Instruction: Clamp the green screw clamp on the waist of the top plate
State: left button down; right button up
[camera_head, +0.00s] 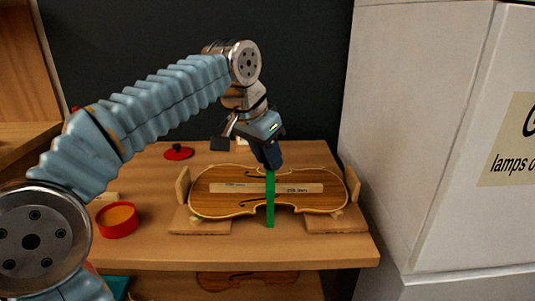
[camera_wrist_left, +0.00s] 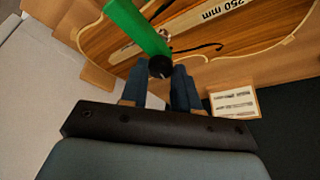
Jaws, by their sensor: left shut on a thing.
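The green screw clamp (camera_head: 270,199) stands across the waist of the top plate (camera_head: 222,202) in the head view. Its green bar (camera_wrist_left: 135,25) and dark round knob (camera_wrist_left: 160,67) show in the left wrist view. My left gripper (camera_head: 268,160) reaches down from behind the plate and is shut on the clamp at its knob end. In the left wrist view its two blue fingers (camera_wrist_left: 161,80) flank the knob. The plate lies flat, raised on wooden supports. Whether the clamp's jaws press on the plate cannot be told. My right gripper is not in view.
Wooden supports (camera_head: 335,222) with upright end pieces hold the plate. A red round container (camera_head: 117,221) stands at the left, and a red lid (camera_head: 178,153) lies behind. A large pale cabinet (camera_head: 415,130) stands at the right. The front bench strip is clear.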

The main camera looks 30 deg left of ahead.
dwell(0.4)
pick_arm(q)
jog(key=c, duration=0.8)
grip_release()
jog(key=shift+r, duration=0.1)
jog(key=v, duration=1.3)
jog(key=shift+r, duration=0.25)
jog(key=shift+s, duration=0.1)
